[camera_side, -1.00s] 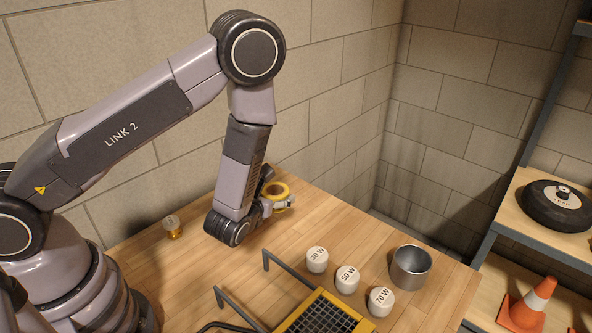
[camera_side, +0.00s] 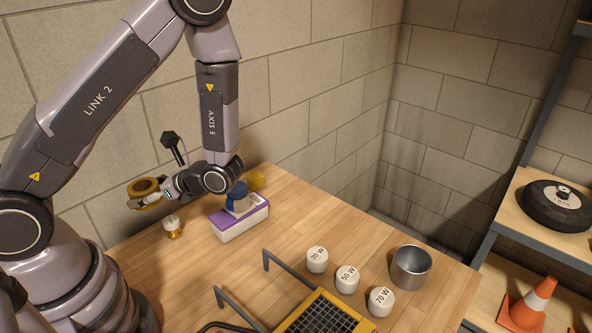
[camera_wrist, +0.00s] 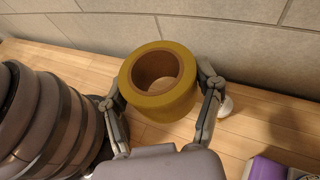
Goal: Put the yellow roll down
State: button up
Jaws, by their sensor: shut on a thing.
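The yellow roll (camera_side: 144,187), a ring of tape with a brown core, also shows in the wrist view (camera_wrist: 153,103). My gripper (camera_side: 148,199) is shut on it, with one finger on each side of the roll in the wrist view (camera_wrist: 163,92). The roll is held with its hole facing up, apparently above the table's (camera_side: 310,212) back left part, near the wall. The roll hides the table under it, so its height is hard to tell.
White 30 W, 50 W and 70 W pieces, a metal cup (camera_side: 410,268) and hooks are farther right.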

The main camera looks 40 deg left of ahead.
jog(key=s+d+f+n+g+h, duration=0.2)
jog(key=s+d+n+g+h, duration=0.4)
jog(key=d+n+h, duration=0.3)
jog(key=w+d+f+n+t+h, duration=0.15)
jog(key=w+d+n+h, duration=0.35)
jog(key=d+n+h, duration=0.6)
jog(key=n+t+h, duration=0.5)
jog(key=n+t, duration=0.5)
jog(key=t, duration=0.1)
send_over(353, 253)
jog(key=s, duration=0.1)
jog(key=f, duration=0.9)
jog(key=shift+s+a+f, duration=0.15)
jog(key=shift+a+f, duration=0.05)
jog(key=shift+f, duration=0.05)
jog(key=shift+w+d+f, duration=0.15)
jog(key=shift+w+f, duration=0.2)
jog(key=shift+f, duration=0.1)
jog(key=shift+w+f, duration=0.15)
jog(key=shift+f, duration=0.8)
jog(key=shift+w+f, duration=0.1)
jog(key=shift+f, duration=0.8)
